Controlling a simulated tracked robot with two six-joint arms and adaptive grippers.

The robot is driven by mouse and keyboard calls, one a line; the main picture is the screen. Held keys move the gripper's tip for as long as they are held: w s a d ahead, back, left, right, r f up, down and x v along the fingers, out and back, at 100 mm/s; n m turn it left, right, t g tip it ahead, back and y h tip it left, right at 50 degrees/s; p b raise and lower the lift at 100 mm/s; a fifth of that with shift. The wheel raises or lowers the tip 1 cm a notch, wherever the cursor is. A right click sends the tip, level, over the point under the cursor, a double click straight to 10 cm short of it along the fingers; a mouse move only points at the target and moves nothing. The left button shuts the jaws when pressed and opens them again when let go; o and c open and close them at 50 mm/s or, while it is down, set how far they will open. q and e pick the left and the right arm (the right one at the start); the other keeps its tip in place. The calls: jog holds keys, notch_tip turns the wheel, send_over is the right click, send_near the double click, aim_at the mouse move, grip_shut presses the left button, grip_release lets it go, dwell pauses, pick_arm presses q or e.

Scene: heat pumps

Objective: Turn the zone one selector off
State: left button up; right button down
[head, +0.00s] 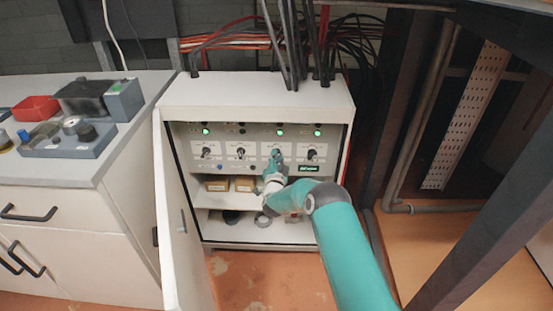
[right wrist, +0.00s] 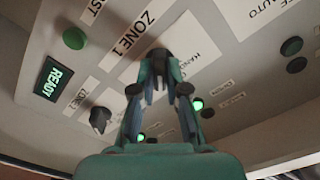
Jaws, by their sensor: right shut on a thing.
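The zone one selector (right wrist: 160,54) is a dark knob on the white panel beside the large ZONE 1 label (right wrist: 133,38). My right gripper (right wrist: 160,82) is shut on it, with a fingertip on either side. In the head view my right gripper (head: 275,161) reaches into the open cabinet (head: 255,92) at the third selector from the left and hides most of it. Its exact turn position is hard to tell. A green lamp (head: 280,132) above that selector is lit. My left gripper is not in view.
Other selectors flank it: one to the left (head: 240,153) and one to the right (head: 311,154), near the lit READY display (head: 308,168). The cabinet door (head: 178,215) stands open at left. Black cables (head: 290,45) rise from the cabinet top. A counter (head: 70,175) stands left.

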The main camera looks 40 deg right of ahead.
jog(key=shift+n+b, duration=2.3)
jog(key=shift+n, duration=1.8)
jog(key=c, duration=1.2)
grip_release()
jog(key=shift+a, duration=0.15)
jog(key=v, duration=1.2)
